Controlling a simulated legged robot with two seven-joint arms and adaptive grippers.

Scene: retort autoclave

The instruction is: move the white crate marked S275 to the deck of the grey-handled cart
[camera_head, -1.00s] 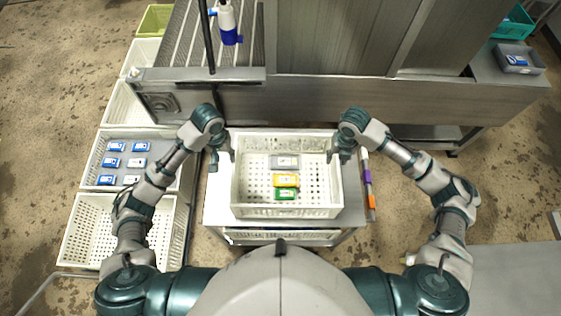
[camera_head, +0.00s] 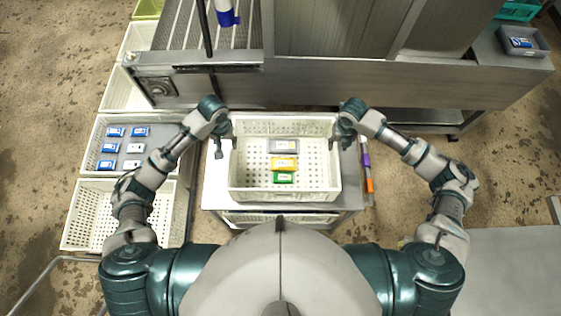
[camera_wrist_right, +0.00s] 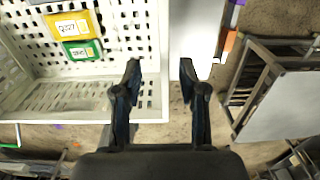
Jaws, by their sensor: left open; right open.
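A white perforated crate (camera_head: 236,185) stands on a metal stand in front of me. It holds a grey, a yellow and a green pack. Its marking cannot be read. My left gripper (camera_head: 225,148) is open at the crate's left wall. My right gripper (camera_head: 343,142) is open at its right wall. In the right wrist view, the fingers (camera_wrist_right: 159,82) point at the crate's side wall (camera_wrist_right: 155,60), which lies between them in the picture; their height over the rim is unclear. No grey-handled cart can be made out for certain.
A large metal machine (camera_head: 370,85) stands behind the crate. White crates (camera_head: 85,220) line the left, one holding a grey tray of blue and white packs (camera_head: 115,132). Coloured markers (camera_head: 366,165) lie right of the crate. A grey flat surface (camera_head: 505,285) is at lower right.

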